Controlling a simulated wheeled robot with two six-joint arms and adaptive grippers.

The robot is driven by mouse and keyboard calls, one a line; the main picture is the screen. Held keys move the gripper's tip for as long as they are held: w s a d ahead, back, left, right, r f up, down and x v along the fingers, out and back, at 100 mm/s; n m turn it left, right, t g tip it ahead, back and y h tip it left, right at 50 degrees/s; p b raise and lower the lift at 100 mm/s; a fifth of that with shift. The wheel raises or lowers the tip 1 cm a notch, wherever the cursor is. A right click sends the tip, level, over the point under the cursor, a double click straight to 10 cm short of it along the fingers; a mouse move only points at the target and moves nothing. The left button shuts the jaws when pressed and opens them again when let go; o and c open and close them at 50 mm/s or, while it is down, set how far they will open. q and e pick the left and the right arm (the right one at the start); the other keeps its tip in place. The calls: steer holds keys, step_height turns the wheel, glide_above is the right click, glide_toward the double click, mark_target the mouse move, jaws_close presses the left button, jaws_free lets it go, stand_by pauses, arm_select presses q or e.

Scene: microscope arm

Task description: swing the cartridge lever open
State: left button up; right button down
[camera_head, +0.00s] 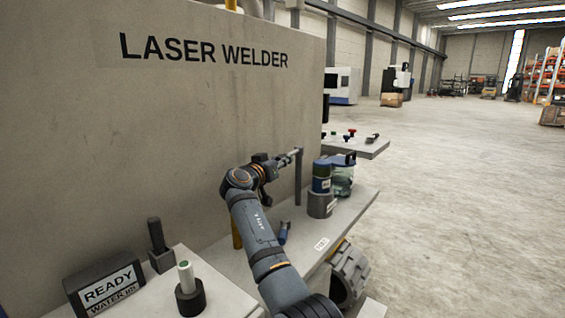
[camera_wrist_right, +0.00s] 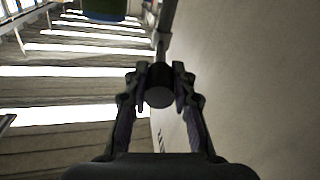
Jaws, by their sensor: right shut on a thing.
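My right gripper (camera_head: 271,166) is at the side of the laser welder wall, beside a grey upright post (camera_head: 298,178). A short light-grey bar (camera_head: 290,157), which looks like the cartridge lever, runs from the post's top toward the gripper. In the right wrist view, the two fingers of my right gripper (camera_wrist_right: 160,88) are shut on a dark round knob (camera_wrist_right: 159,92), which looks like the lever's handle. A grey rod (camera_wrist_right: 167,28) shows beyond the knob. In the head view the knob is hidden by the gripper. My left gripper is not in view.
A small blue item (camera_head: 284,232) lies on the shelf (camera_head: 335,215).

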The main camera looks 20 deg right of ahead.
steer(key=shift+a+f, duration=0.1)
steer(key=shift+f, duration=0.05)
steer(key=c, duration=1.1)
jaws_free()
steer(key=shift+w, duration=0.1)
step_height(320, 180, up, 10)
steer(key=shift+r, duration=0.1)
